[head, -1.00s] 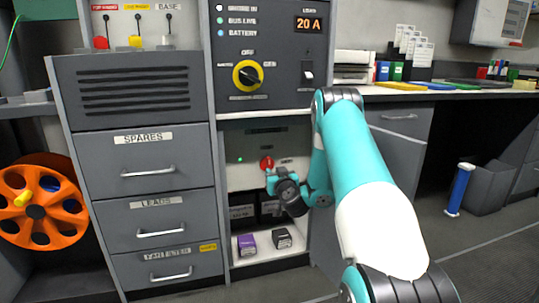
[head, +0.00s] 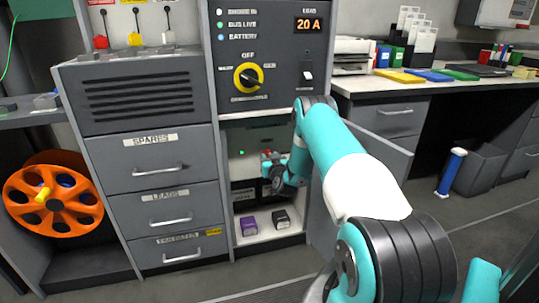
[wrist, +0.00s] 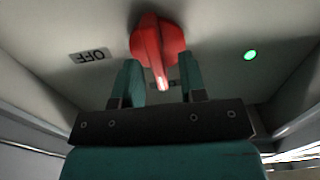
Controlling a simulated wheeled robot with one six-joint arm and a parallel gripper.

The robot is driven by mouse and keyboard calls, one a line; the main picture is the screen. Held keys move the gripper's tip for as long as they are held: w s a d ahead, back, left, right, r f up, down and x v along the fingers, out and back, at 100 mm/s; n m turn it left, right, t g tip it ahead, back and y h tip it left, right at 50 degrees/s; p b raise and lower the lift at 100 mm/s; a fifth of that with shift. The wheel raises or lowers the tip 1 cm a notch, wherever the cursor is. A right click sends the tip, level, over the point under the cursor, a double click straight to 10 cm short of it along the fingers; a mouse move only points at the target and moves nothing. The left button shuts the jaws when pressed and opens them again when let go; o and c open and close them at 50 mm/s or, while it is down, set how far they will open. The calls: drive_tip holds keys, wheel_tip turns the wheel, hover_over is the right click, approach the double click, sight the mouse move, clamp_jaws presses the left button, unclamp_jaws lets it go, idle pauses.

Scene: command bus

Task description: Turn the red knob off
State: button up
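The red knob (wrist: 155,42) is on a pale panel inside the open lower bay of the grey cabinet. Its pale-tipped pointer faces the bottom of the wrist picture. An OFF label (wrist: 90,56), seen upside down, is left of it. My gripper (wrist: 159,66) is open, with one teal finger on each side of the knob's lower part. I cannot tell whether the fingers touch it. In the head view my gripper (head: 276,178) is in front of the panel and hides most of the knob.
A green light (wrist: 250,55) glows on the panel. Above the bay is a yellow-and-black dial (head: 248,77). A purple block (head: 248,225) and a black block (head: 281,219) lie on the bay floor.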

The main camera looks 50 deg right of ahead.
drive_tip(key=shift+c, duration=0.4)
clamp_jaws()
drive_tip(key=shift+m, duration=0.4)
drive_tip(key=shift+s+d+f+m+p, duration=0.15)
drive_tip(key=shift+f+m+p, duration=0.1)
drive_tip(key=shift+m, duration=2.6)
drive_tip(key=shift+d+f+m+p, duration=0.1)
drive_tip(key=shift+d+m+p, duration=0.1)
drive_tip(key=shift+m, duration=2.7)
drive_tip(key=shift+s+d+f+m+p, duration=0.1)
drive_tip(key=shift+f+m+p, duration=0.15)
drive_tip(key=shift+m, duration=2.6)
